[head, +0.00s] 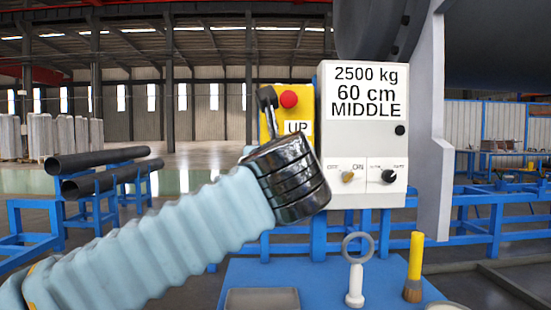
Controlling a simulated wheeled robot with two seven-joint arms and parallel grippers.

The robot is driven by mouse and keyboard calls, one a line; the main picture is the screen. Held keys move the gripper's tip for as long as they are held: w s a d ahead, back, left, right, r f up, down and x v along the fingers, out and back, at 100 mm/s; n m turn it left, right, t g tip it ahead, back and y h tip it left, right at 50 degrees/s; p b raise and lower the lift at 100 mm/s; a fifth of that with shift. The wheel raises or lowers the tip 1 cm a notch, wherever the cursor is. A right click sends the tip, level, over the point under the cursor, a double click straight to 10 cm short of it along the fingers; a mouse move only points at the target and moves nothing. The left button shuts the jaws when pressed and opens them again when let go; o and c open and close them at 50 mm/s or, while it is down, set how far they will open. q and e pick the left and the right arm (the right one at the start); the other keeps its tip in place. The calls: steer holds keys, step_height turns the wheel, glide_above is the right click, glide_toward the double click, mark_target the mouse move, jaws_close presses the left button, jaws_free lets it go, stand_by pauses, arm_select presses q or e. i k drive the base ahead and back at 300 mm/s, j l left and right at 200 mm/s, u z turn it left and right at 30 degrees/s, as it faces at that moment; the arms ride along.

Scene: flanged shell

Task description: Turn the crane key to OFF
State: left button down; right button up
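A white control box (364,145) stands upright near the middle of the head view. On its lower front is a small brass key switch (348,176) under the labels OFF and ON. The key looks tilted toward ON, but it is small. My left arm comes in from the lower left, and its black wrist is just left of the box. My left gripper (267,98) points up in front of the yellow panel, left of and above the key and apart from it. Its fingers are seen edge-on, so their opening is unclear. My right gripper is out of view.
A yellow panel with a red button (288,99) and an UP label adjoins the box. A black knob (388,176) is right of the key. On the blue table (325,275) below are a ring-topped white tool (355,285), a yellow-handled brush (414,265) and a tray (262,299).

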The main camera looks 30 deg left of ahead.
mark_target(346, 176)
steer(key=k+l, duration=0.75)
steer(key=k, duration=0.1)
